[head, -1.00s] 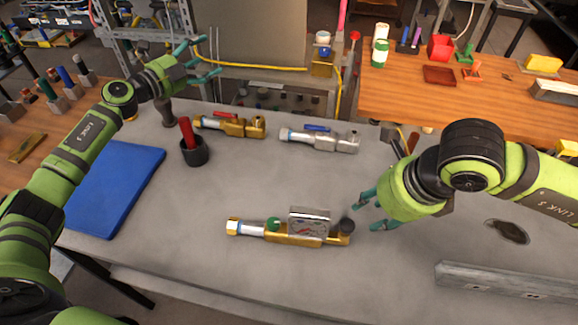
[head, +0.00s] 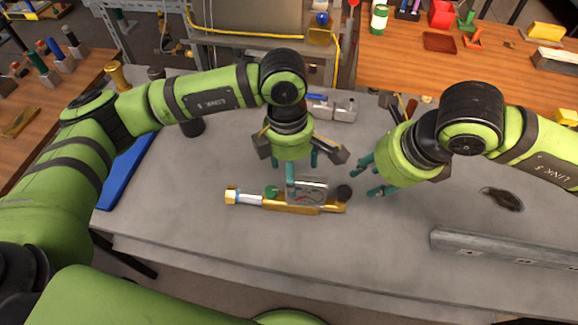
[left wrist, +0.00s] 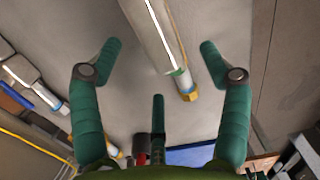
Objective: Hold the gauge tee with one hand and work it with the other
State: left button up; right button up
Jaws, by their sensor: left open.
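The gauge tee (head: 275,204) lies on the grey bench. It has a brass body, a silver pipe with a brass nut at its left end, a green knob, a square gauge and a dark knob at its right. My left gripper (head: 301,172) is open above the tee, and one finger overlaps the gauge in the head view. Contact cannot be told. In the left wrist view, the pipe and nut (left wrist: 187,92) show between the spread fingers (left wrist: 158,50). My right gripper (head: 366,176) is open and empty, just right of the dark knob.
A valve assembly with a blue handle (head: 340,108) lies behind my left gripper. A grey metal bar (head: 500,248) lies at the front right.

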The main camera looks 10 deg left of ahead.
aim_at(286, 193)
pick_arm(q)
jog(key=shift+s+a+m+y, duration=0.1)
jog(key=shift+a+m+y, duration=0.2)
jog(key=shift+y, duration=0.1)
jog(key=shift+a+f, duration=0.2)
jog(key=shift+f, duration=0.05)
notch_tip(286, 193, down, 7)
jog(key=shift+r, duration=0.15)
grip_shut()
